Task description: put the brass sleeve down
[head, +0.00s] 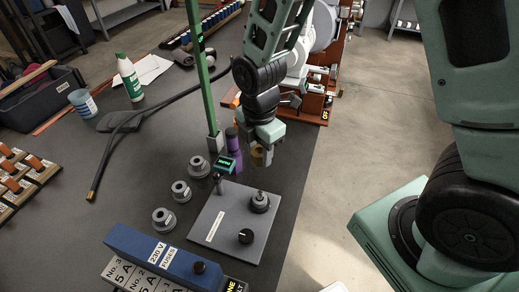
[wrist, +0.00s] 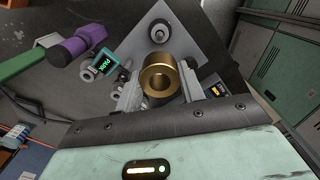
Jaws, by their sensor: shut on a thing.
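The brass sleeve (wrist: 160,77) is a short hollow cylinder, held between the two fingers of my gripper (wrist: 160,92) in the wrist view. What lies directly under the sleeve is hidden.
Several grey flanged rings (head: 181,191) stand left of the plate. A green post (head: 203,85) and a purple-handled tool (head: 235,150) are close left of my gripper. A blue fuse box (head: 160,252) lies in front. A red-brown roaster stand (head: 308,108) is behind.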

